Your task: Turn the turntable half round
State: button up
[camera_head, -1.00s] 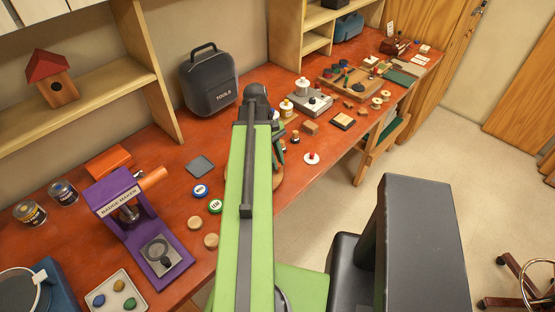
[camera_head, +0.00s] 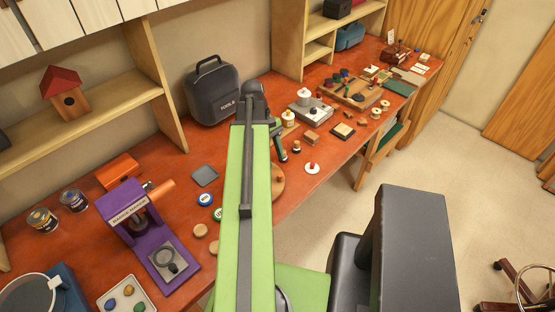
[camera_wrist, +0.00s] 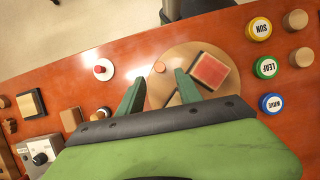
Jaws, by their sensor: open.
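The turntable is a round wooden disc (camera_wrist: 176,92) in the wrist view, with a small tan peg (camera_wrist: 159,67) near its rim and a red-topped square block (camera_wrist: 210,70) on it. In the head view, only the right edge of the turntable (camera_head: 278,187) shows past my arm. My gripper (camera_wrist: 158,91) is open, its two green fingers over the near left part of the disc, with the peg beyond and between the fingertips. The fingers appear empty. In the head view, part of my gripper (camera_head: 280,146) shows right of the arm.
Badges labelled SUN (camera_wrist: 259,29), LEAF (camera_wrist: 266,68) and WAVE (camera_wrist: 271,103) lie right of the turntable in the wrist view. A white disc with a red knob (camera_wrist: 103,69) lies to its left. A purple badge maker (camera_head: 150,235) stands left of my arm in the head view.

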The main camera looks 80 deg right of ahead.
jog(key=p+v, duration=0.8)
jog(key=v, duration=0.3)
jog(key=shift+r+p, duration=0.15)
jog(key=shift+p, duration=0.2)
